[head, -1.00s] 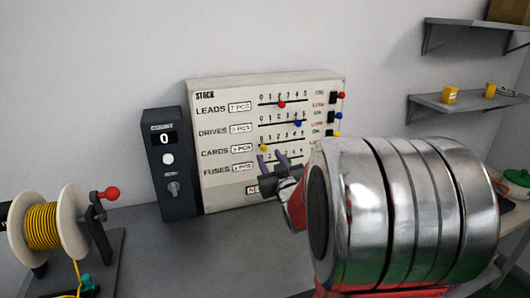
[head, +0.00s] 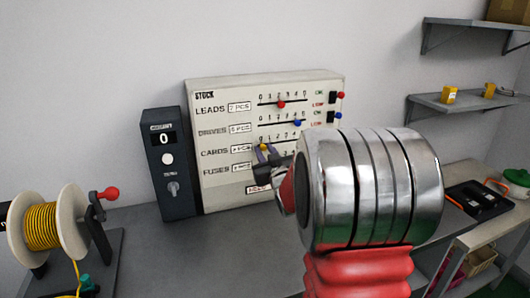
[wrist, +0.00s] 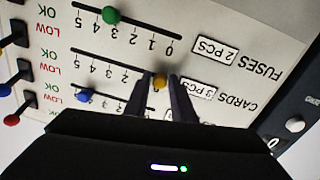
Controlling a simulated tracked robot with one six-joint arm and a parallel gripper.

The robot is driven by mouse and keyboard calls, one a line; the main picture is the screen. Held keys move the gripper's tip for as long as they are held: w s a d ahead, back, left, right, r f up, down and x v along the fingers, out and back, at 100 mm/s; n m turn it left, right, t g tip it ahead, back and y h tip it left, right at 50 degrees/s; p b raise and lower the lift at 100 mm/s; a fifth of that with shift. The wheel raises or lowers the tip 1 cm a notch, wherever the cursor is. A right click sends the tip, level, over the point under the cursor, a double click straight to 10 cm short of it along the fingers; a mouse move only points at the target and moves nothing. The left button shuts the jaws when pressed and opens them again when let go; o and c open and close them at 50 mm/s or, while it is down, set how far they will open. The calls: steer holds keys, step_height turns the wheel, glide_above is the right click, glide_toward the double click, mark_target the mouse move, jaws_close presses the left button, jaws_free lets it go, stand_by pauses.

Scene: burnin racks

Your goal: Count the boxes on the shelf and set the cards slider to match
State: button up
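The stock panel (head: 220,95) stands on the bench with rows of sliders. The cards slider's yellow knob (head: 263,147) sits near the 0 end of its scale; it also shows in the wrist view (wrist: 160,82). My gripper (head: 266,152) is at this knob, its fingers apart with one on each side (wrist: 160,80). I cannot tell whether they touch it. On the lower wall shelf (head: 465,104) two small yellow boxes show, one at left (head: 449,95) and one at right (head: 489,90). The right end of the shelf is cut off.
The red (head: 281,104), blue (head: 297,122) and green (wrist: 110,15) knobs are close to the cards row. A dark display unit (head: 168,165) reading 0 stands left of the panel. A yellow wire spool (head: 42,227) is at front left. A brown box (head: 510,10) is on the upper shelf.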

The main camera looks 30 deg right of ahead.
jaws_close()
stand_by(0.4)
